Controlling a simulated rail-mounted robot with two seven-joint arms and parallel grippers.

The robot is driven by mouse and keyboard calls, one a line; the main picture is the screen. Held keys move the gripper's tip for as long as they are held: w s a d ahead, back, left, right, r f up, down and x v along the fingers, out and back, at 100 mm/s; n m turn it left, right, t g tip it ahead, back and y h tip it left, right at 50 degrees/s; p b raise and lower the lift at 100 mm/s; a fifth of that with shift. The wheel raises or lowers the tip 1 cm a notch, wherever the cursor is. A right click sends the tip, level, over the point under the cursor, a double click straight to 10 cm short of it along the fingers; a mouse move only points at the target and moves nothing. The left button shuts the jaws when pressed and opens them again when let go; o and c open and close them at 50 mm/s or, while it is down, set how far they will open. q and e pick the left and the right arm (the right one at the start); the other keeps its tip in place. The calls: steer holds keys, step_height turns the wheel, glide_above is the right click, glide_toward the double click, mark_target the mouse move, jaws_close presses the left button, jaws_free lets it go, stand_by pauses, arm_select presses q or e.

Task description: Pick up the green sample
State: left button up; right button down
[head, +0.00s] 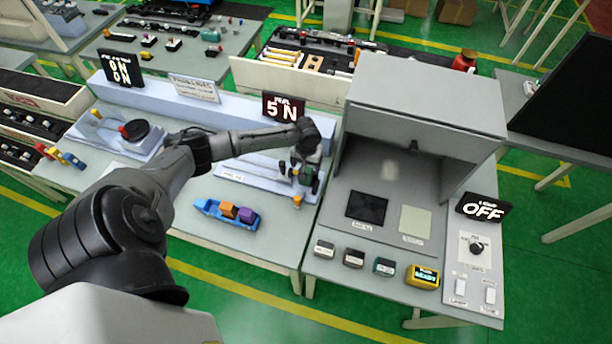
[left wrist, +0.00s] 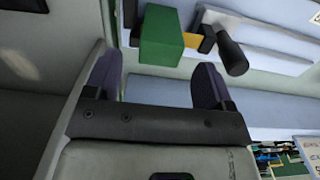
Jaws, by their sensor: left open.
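The green sample (left wrist: 162,36) is a block in the left wrist view, just beyond my fingertips and between their lines, nearer the left finger. It sits by a yellow piece (left wrist: 196,42) and a black round-ended knob (left wrist: 232,54) on a pale fixture. My left gripper (left wrist: 158,75) is open, with nothing between its dark fingers. In the head view my left gripper (head: 305,180) points down over the fixture marked 5 N, and it hides most of the green sample. My right gripper is not in view.
A blue tray (head: 206,208) with orange and purple blocks lies in front of the fixture. A grey hooded booth (head: 428,105) stands close to the right, with dark and pale pads. The 5 N display (head: 283,107) stands behind. Bare table lies around the tray.

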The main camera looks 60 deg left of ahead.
mark_target(306, 169)
arm_select(q)
steer(key=shift+s+d+f, duration=0.1)
steer(key=shift+s+f, duration=0.05)
steer(key=shift+f, duration=1.95)
steer(key=shift+c, duration=0.2)
steer(key=c, duration=1)
steer(key=shift+o, duration=0.2)
steer(key=shift+r, duration=0.15)
